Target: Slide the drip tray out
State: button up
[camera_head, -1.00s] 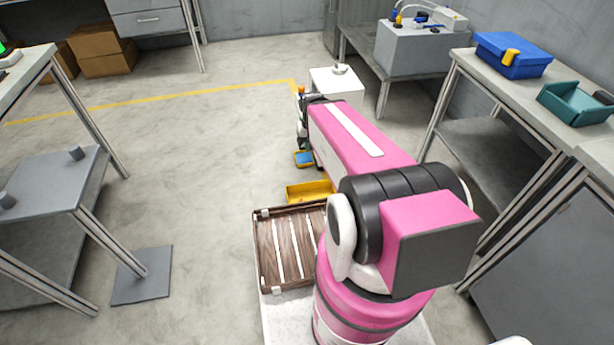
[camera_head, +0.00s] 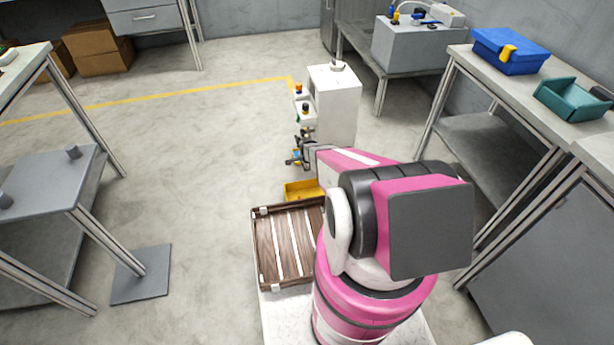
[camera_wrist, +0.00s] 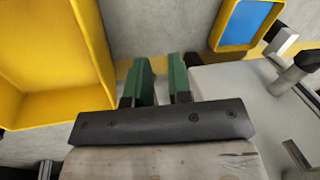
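The white machine (camera_head: 335,95) stands on the floor ahead, with orange and dark knobs on its left side. A small yellow-rimmed tray with a blue inside (camera_wrist: 246,24) shows at the top of the wrist view. It looks like the drip tray, but I cannot be sure.
A yellow bin (camera_head: 301,190) is close to my gripper; it fills the upper left of the wrist view (camera_wrist: 45,60). A slatted wooden crate (camera_head: 262,250) is nearer me. Metal tables stand left and right. A black knob (camera_wrist: 307,60) on the machine is at right. Floor at left is open.

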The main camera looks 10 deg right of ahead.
jog(key=f+m, duration=0.1)
jog(key=f, duration=0.2)
jog(key=w+f+m, duration=0.1)
jog(key=f, duration=0.2)
jog(key=w+d+f+m, duration=0.1)
jog(key=f, duration=0.2)
jog(key=shift+w+f+t, duration=0.1)
jog(key=shift+f+t, duration=0.15)
jog(key=shift+t, duration=0.05)
